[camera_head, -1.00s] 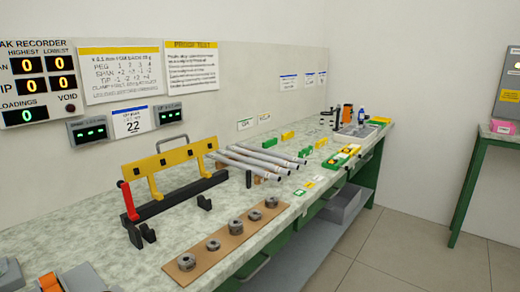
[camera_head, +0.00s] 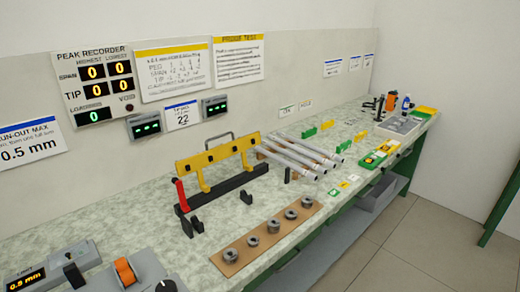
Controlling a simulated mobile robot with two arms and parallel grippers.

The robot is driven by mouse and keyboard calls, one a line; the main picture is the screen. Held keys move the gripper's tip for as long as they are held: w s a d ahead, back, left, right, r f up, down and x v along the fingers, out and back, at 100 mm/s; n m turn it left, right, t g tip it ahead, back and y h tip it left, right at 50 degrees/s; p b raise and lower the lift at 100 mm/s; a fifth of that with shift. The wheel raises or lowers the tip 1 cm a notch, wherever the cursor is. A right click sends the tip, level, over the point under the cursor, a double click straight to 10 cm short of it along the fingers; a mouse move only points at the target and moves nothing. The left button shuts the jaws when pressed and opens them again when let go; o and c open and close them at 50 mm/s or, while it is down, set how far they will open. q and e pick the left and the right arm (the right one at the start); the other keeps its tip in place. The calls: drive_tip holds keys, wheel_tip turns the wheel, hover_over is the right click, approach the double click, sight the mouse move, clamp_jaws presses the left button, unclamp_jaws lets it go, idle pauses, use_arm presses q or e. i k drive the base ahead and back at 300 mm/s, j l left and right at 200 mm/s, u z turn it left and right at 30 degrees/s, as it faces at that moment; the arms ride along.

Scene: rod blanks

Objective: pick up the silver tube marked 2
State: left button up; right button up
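Several silver tubes (camera_head: 301,155) lie side by side on a low rack on the bench, right of the yellow and black fixture. Their number marks are too small to read, so I cannot tell which one is marked 2. Small coloured tags (camera_head: 344,185) lie near their right ends. Neither of my grippers is in view.
A yellow-barred fixture (camera_head: 220,154) with a red handle stands left of the tubes. A brown board (camera_head: 232,268) with several metal collars lies in front. A grey tray (camera_head: 399,124) and bottles stand at the far right. Grey devices (camera_head: 50,270) sit at the near left.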

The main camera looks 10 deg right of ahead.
sight(330, 165)
drive_tip(key=l+u, duration=1)
drive_tip(key=l, duration=0.15)
